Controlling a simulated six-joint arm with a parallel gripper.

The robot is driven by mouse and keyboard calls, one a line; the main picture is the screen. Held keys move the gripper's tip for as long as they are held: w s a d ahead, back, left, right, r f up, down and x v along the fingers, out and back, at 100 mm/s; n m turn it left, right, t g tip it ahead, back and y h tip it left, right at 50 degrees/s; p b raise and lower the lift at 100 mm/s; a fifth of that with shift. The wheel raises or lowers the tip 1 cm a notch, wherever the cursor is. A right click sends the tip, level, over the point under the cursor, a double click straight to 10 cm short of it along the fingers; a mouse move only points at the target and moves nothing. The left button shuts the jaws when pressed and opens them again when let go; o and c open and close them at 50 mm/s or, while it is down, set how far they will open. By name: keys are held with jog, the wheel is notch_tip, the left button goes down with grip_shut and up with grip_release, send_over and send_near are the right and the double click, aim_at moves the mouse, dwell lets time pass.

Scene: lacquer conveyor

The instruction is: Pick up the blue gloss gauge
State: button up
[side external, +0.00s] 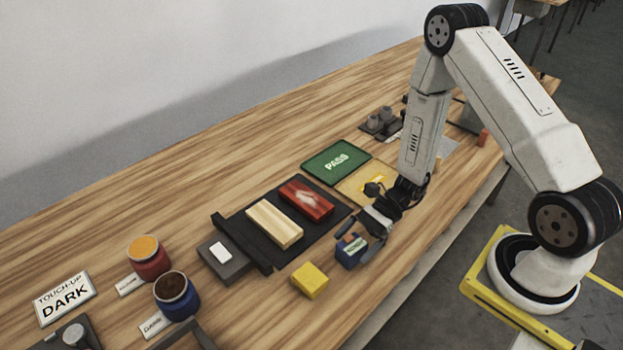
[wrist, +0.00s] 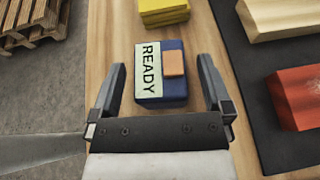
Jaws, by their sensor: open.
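The blue gloss gauge (side external: 350,250) is a small dark blue block on the wooden table, in front of the black mat. In the wrist view the gauge (wrist: 174,98) shows a pale green label reading READY and an orange-brown patch on top. My gripper (wrist: 167,75) is open, with one finger on each side of the gauge in that view and a gap on both sides. In the side view my gripper (side external: 362,241) is low over the gauge and partly covers it. Whether the fingers are down at its height I cannot tell.
A yellow block (side external: 310,280) lies close by on the table. The black mat (side external: 328,237) beside the gauge bears a pale wood block (side external: 274,224) and a red glossy block (side external: 307,199). A green PASS panel (side external: 318,157) lies behind. Two paint jars (side external: 149,264) stand at left.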

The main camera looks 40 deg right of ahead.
jog(key=shift+a+f, duration=0.2)
jog(key=shift+a, duration=0.35)
grip_shut()
